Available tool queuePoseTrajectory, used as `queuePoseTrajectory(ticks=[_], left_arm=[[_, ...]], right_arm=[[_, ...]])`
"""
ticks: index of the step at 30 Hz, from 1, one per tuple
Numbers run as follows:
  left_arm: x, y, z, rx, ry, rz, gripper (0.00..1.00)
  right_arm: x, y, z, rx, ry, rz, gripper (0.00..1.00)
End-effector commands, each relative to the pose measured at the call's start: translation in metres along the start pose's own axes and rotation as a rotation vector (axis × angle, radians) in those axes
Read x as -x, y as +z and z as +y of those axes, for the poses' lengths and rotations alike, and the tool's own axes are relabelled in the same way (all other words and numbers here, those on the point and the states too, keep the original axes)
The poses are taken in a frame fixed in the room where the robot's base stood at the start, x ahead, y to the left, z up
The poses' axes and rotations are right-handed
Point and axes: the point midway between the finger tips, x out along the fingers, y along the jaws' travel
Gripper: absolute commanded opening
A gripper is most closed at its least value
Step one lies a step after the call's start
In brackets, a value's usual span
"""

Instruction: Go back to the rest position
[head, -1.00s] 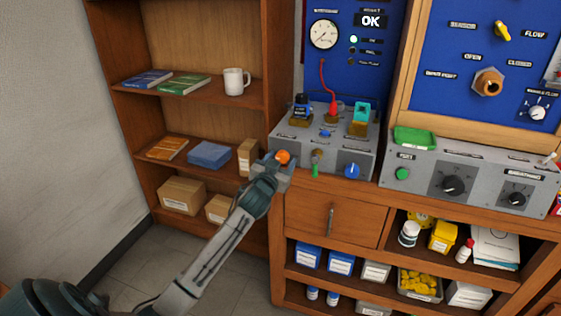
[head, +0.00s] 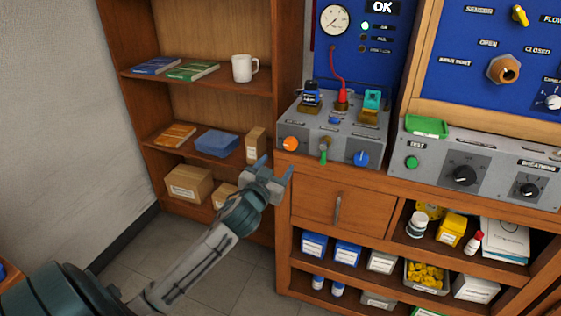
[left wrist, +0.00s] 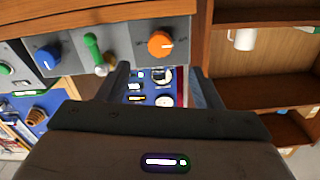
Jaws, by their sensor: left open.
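My left gripper (head: 276,166) is in the head view, in front of the bench and a little below and left of the orange knob (head: 291,144). Its two blue fingers are apart with nothing between them. In the left wrist view the gripper's fingers (left wrist: 163,84) are spread, and the orange knob (left wrist: 160,44) shows beyond them, apart from them. The control box (head: 324,130) also carries a green-handled lever (head: 324,150) and a blue knob (head: 361,158). My right gripper is in neither view.
A wooden shelf (head: 141,75) with books, a white mug (head: 244,68) and boxes stands to the left. A drawer (head: 338,208) is just right of my left gripper. A second control box (head: 465,172) sits at the right. The floor (head: 215,285) is clear.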

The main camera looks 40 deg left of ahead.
Motion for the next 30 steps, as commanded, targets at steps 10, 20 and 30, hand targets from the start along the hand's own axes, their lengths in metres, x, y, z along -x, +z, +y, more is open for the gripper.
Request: queuePoseTrajectory(ticks=[10,20,30], left_arm=[[0.005,-0.001,0.0,0.0,0.0,0.0,0.59],[0.004,0.005,0.0,-0.001,-0.001,-0.011,0.59],[0.01,0.193,0.009,-0.054,0.018,-0.382,0.59]], right_arm=[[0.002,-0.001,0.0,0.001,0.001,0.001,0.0],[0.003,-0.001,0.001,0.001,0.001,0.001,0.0],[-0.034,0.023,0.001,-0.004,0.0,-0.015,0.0]])
